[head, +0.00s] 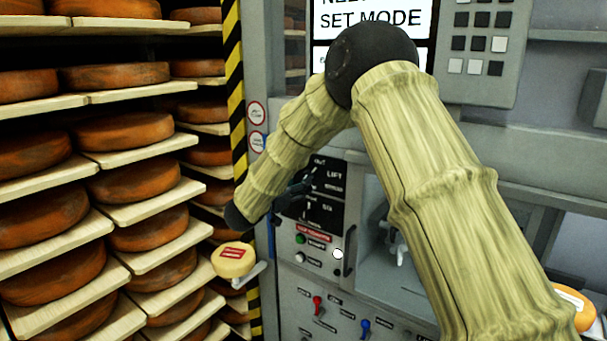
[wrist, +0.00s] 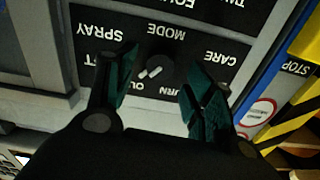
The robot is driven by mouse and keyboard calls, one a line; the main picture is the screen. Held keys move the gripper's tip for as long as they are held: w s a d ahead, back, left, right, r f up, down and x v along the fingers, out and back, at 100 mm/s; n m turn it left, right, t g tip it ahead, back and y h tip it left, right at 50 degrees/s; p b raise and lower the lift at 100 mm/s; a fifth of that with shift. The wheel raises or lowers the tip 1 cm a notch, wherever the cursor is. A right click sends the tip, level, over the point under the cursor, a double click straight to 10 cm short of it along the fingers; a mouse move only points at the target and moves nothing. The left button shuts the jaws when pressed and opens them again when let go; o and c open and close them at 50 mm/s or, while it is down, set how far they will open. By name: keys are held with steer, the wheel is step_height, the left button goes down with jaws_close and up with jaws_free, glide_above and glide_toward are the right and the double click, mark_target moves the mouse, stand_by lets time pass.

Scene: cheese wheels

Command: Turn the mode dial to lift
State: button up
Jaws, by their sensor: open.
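The mode dial (wrist: 160,70) is a dark round knob with a white mark on a black label panel (wrist: 218,50), which appears upside down in the wrist view. Around it I read MODE, SPRAY, CARE, part of TURN and OU, and "FT" at the left edge. The white mark slants toward the lower left of the picture; I cannot tell which label it selects. My gripper (wrist: 160,62) is open, its dark green-padded fingers on either side of the dial. I cannot tell whether they touch it. In the head view the LIFT label (head: 334,174) shows, but my arm hides much of the panel.
Racks of cheese wheels (head: 120,130) on boards fill the left, beside a yellow-black striped post (head: 235,100). Below the panel are a green button (head: 300,239), a red lever (head: 318,305) and a blue lever (head: 365,326). A screen (head: 375,18) reads SET MODE. A keypad (head: 482,40) is at upper right.

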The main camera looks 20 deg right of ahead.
steer(key=p+x, duration=0.1)
steer(key=x, duration=0.3)
steer(key=shift+f, duration=0.1)
steer(key=c, duration=1)
